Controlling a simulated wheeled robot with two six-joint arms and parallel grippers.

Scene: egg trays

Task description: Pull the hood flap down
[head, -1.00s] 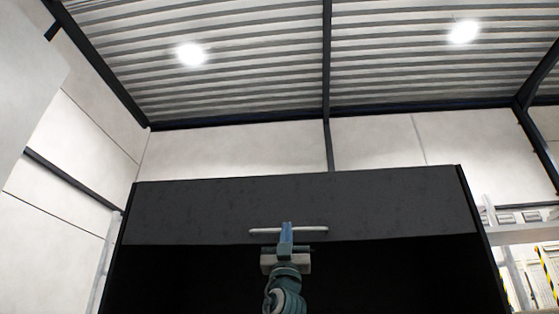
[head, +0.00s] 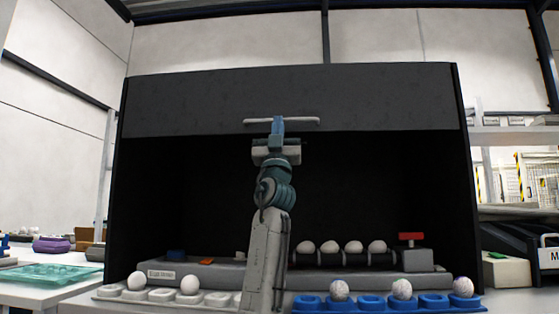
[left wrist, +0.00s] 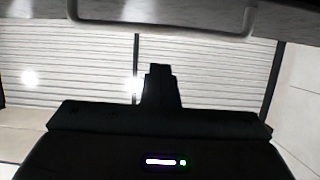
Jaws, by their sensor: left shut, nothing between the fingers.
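The hood flap (head: 200,102) is a dark grey panel across the upper front of a black hood, with the opening below it uncovered. A light grey bar handle (head: 300,121) runs along the flap's lower part. My left gripper (head: 278,121) reaches up in front of the handle and overlaps its middle. In the left wrist view the handle (left wrist: 160,29) shows as a loop at the top, and the dark fingers (left wrist: 160,68) are together below it with a gap in the picture. The fingers are shut with nothing between them. My right gripper is not in view.
Inside the hood stands a grey machine (head: 415,260) with several eggs on rollers and a red-topped part. In front are a pale egg tray (head: 215,299) and a blue egg tray (head: 325,303). Side tables flank the hood.

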